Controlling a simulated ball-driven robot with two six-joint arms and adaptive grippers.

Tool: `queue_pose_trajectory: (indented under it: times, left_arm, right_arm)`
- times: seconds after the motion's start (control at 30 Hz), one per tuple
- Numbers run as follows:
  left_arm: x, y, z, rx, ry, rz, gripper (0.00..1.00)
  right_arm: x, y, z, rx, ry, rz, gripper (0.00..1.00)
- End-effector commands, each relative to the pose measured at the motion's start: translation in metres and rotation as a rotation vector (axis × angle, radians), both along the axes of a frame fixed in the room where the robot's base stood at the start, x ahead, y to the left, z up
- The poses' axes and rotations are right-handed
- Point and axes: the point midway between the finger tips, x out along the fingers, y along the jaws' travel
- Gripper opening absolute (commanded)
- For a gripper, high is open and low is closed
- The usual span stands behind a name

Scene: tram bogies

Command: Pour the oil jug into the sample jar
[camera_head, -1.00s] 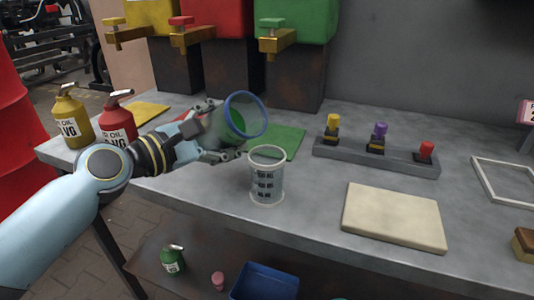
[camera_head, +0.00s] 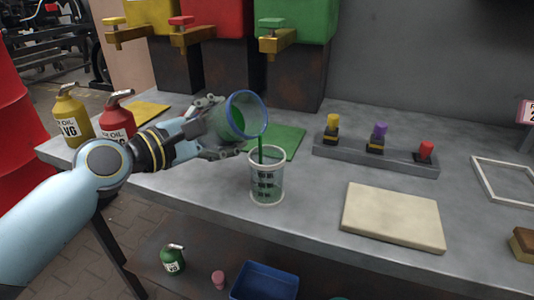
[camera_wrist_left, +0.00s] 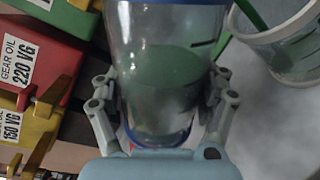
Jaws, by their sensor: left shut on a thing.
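My left gripper (camera_head: 212,128) is shut on the oil jug (camera_head: 240,116), a clear vessel with a blue rim and green oil inside. The jug is tilted, its mouth toward the right, above the sample jar. A thin green stream runs from its rim down into the jar. The sample jar (camera_head: 267,180) is clear with a white rim and dark markings, and stands upright on the bench. In the left wrist view the jug (camera_wrist_left: 165,80) sits between the fingers, and the jar (camera_wrist_left: 295,50) shows at the upper right with the stream beside it. My right gripper is not in view.
Red (camera_head: 117,122) and yellow (camera_head: 73,118) oil cans stand at left. Tanks with taps (camera_head: 278,38) stand behind. A green mat (camera_head: 285,142), a rack of coloured stoppers (camera_head: 375,155) and a cream board (camera_head: 394,216) lie around the jar. Bare bench lies left of the jar.

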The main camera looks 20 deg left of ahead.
Motion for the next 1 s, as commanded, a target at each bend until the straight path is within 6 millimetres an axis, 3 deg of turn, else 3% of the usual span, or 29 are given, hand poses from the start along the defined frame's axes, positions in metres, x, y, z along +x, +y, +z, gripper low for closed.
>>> queue_pose_trajectory:
  times: [1.0]
  left_arm:
    - [0.0002,0.0004,0.0053,0.05,-0.017,0.0,0.36]
  right_arm:
    - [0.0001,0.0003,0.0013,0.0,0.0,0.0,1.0]
